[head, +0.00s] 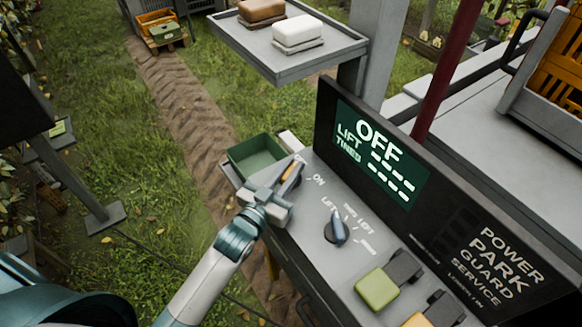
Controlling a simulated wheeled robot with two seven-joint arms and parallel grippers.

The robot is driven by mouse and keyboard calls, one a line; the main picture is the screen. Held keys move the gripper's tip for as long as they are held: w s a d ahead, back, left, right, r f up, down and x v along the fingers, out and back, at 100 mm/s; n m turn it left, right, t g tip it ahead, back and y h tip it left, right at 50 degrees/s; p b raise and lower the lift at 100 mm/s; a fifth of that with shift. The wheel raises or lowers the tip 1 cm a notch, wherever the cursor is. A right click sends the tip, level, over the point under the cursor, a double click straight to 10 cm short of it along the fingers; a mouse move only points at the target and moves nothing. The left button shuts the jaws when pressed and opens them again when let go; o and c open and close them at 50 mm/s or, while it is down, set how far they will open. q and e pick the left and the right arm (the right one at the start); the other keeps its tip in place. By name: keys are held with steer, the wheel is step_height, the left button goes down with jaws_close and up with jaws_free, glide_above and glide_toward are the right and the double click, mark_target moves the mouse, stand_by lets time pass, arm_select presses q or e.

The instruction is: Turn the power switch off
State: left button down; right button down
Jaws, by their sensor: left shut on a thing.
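My left gripper (289,176) comes in from the lower left and is shut at the far left end of the panel, beside the printed "ON" (318,181). The power switch there is mostly hidden by the gripper; a small orange-tan strip shows between the fingers. A second knob (336,229) with a blue-grey pointer stands to the right, apart from the gripper. My right gripper is not in view.
A green bin (256,154) sits just beyond the gripper. A tray (288,62) with a brown and a white block is above. A yellow-green button (377,287) and an orange one (417,321) have dark flip covers. Grass and a dirt track lie left.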

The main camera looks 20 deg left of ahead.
arm_select(q)
steer(key=shift+r+n+y, duration=0.15)
steer(key=shift+n+y, duration=0.45)
steer(key=shift+y, duration=0.3)
steer(key=c, duration=1.7)
jaws_free()
steer(key=shift+s+a+f, duration=0.1)
steer(key=shift+s+f, duration=0.15)
steer(key=shift+s, duration=0.4)
steer(key=shift+s+a+r+b, duration=0.1)
steer(key=shift+s+a+b, duration=0.25)
steer(key=shift+s+b, duration=1.5)
steer(key=shift+s+a+b, duration=0.25)
steer(key=shift+s+a, duration=0.05)
steer(key=shift+s, duration=3.15)
steer(key=shift+s+a+r+b, duration=0.1)
steer(key=shift+s+a+b, duration=0.25)
steer(key=shift+s+b, duration=1.5)
steer(key=shift+s+f+p, duration=0.15)
steer(key=shift+s+p, duration=0.6)
steer(key=shift+p, duration=0.05)
